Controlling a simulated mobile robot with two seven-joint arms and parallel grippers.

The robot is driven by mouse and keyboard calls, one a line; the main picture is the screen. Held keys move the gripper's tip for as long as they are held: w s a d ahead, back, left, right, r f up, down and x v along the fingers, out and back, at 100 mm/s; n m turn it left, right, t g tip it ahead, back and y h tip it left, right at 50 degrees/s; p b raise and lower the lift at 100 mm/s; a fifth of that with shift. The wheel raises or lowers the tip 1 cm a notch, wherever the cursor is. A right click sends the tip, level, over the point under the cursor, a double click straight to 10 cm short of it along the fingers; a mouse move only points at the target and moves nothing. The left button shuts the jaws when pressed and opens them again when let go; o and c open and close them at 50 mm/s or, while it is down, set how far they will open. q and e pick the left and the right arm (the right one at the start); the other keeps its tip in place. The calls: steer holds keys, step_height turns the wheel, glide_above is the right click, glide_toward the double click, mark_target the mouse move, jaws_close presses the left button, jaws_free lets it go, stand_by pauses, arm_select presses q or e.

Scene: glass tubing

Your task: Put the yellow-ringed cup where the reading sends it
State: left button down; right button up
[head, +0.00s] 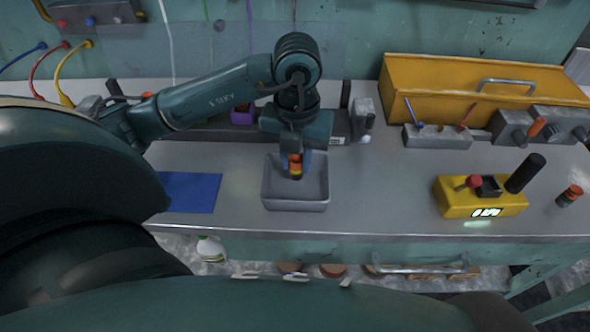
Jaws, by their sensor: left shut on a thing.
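My left gripper (295,160) points down over the grey tray (296,205) and is shut on a small cup (295,168) with orange, yellow and dark bands. The cup's lower end shows against the tray's inside; I cannot tell whether it touches the floor. A yellow device (480,199) stands to the right, with a red knob, a black cylinder and a lit display (487,212) that seems to read 0 kPa. A second small orange and dark cup-like piece (569,196) stands at the far right. My right gripper is not in view.
A blue mat (189,192) lies left of the tray. A yellow case (470,85) and a grey holder with thin tools (437,136) stand at the back right. A purple container (243,116) sits behind my left arm. The bench between tray and device is clear.

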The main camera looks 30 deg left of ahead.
mark_target(296, 173)
arm_select(q)
step_height(296, 173, down, 4)
steer(key=shift+r, duration=0.1)
steer(key=shift+f, duration=0.25)
steer(key=c, duration=1.6)
jaws_free()
steer(key=shift+f, duration=0.15)
steer(key=shift+c, duration=0.2)
steer(key=o, duration=0.5)
steer(key=shift+c, duration=0.2)
